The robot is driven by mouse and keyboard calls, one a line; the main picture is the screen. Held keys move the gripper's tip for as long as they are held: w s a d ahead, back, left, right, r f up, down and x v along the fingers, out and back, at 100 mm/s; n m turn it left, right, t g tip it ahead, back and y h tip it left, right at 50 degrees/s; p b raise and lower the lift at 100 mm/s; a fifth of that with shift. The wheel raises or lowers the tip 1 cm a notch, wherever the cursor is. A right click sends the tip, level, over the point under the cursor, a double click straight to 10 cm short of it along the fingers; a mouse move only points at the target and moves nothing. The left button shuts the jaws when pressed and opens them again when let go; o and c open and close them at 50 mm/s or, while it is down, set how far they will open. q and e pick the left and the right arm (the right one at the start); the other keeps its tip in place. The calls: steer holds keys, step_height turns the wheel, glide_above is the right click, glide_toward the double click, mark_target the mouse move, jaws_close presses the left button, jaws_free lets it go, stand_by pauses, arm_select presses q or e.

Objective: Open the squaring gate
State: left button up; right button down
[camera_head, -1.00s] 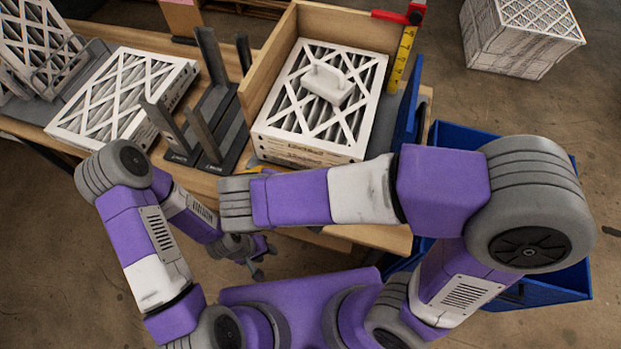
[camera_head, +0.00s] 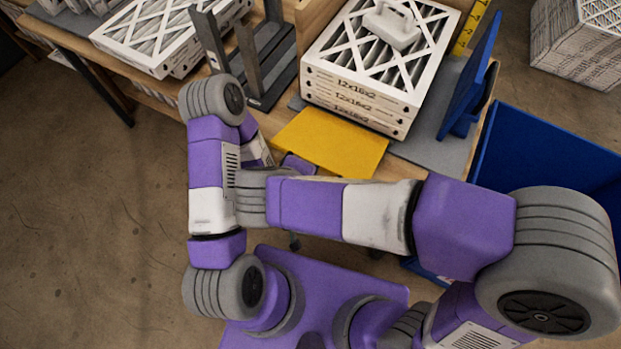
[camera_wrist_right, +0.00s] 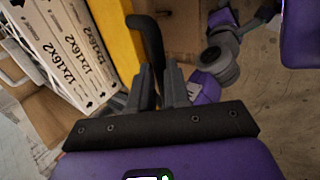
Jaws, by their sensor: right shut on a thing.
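The squaring gate appears as a yellow panel (camera_head: 332,142) at the front of the filter stack (camera_head: 362,95). In the head view its broad face shows, and my right forearm covers its near side. The right wrist view shows the yellow gate (camera_wrist_right: 118,38) edge-on beside the stack, with a dark bent handle (camera_wrist_right: 150,42). My right gripper (camera_wrist_right: 160,85) is shut on this handle. The stacked white filters, marked 12x16x2, have a white handled block (camera_head: 392,25) on top. My left arm is folded behind the right forearm, and its gripper is hidden.
A blue upright panel (camera_head: 470,75) stands right of the stack. A blue bin (camera_head: 555,150) is at the right, beside the table. Dark upright posts (camera_head: 245,55) and more filters (camera_head: 160,30) are to the left. A boxed filter stack (camera_head: 580,45) is on the floor at the far right.

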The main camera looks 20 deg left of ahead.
steer(key=shift+s+a, duration=0.1)
steer(key=shift+s, duration=0.05)
steer(key=c, duration=1.1)
jaws_free()
